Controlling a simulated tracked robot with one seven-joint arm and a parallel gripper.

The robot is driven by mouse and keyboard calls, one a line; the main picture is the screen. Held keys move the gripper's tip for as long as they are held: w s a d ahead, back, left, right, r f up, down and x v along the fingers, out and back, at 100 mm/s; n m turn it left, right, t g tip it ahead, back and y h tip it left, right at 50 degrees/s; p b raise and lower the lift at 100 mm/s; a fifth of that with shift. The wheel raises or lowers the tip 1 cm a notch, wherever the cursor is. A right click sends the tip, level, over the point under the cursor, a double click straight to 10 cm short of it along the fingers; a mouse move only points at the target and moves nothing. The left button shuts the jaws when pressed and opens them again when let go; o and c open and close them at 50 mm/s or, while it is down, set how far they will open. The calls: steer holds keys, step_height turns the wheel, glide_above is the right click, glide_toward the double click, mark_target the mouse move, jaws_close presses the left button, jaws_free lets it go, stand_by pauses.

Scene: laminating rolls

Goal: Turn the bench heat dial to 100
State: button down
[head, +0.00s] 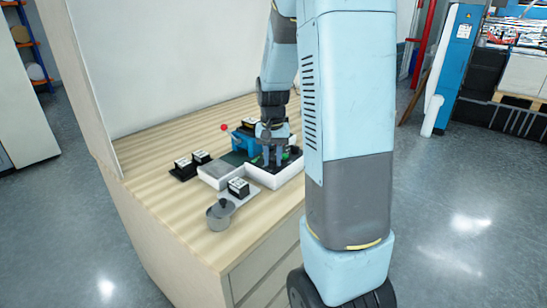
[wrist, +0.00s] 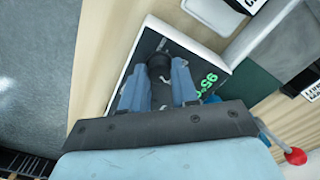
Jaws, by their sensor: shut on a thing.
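The heat dial is a dark round knob (wrist: 160,68) on a black panel (wrist: 146,52) with a white rim in the wrist view. A small grey mark sits just beyond the knob. Green digits (wrist: 206,84) show beside it, seen at an angle; they look like 95, but I cannot read them surely. My gripper (wrist: 158,84) has its two blue-grey fingers on either side of the knob and is shut on it. In the head view my gripper (head: 269,157) reaches down onto the white-edged unit (head: 283,179) and hides the knob.
A blue press (head: 242,142) with a red-knobbed lever (head: 223,127) stands close behind my gripper. Small black blocks with white labels (head: 184,167) and a grey lidded pot (head: 219,215) stand on the wooden bench (head: 155,195). The bench's front left is clear.

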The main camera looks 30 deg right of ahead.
mark_target(272, 160)
steer(key=shift+w+r, duration=0.1)
stand_by(0.4)
steer(key=c, duration=0.9)
jaws_free()
steer(key=shift+o, duration=0.2)
step_height(272, 160, up, 14)
steer(key=shift+f, duration=0.2)
steer(key=shift+a, duration=0.1)
steer(key=s+a+r+n+t, duration=0.2)
steer(key=s+a, duration=0.3)
steer(key=s, duration=0.5)
steer(key=s+a+r+n+t, duration=0.2)
steer(key=s+a, duration=0.4)
steer(key=s, duration=0.5)
steer(key=shift+s+a+n+t, duration=0.2)
steer(key=shift+s+n+t, duration=0.1)
steer(key=shift+n+t, duration=0.5)
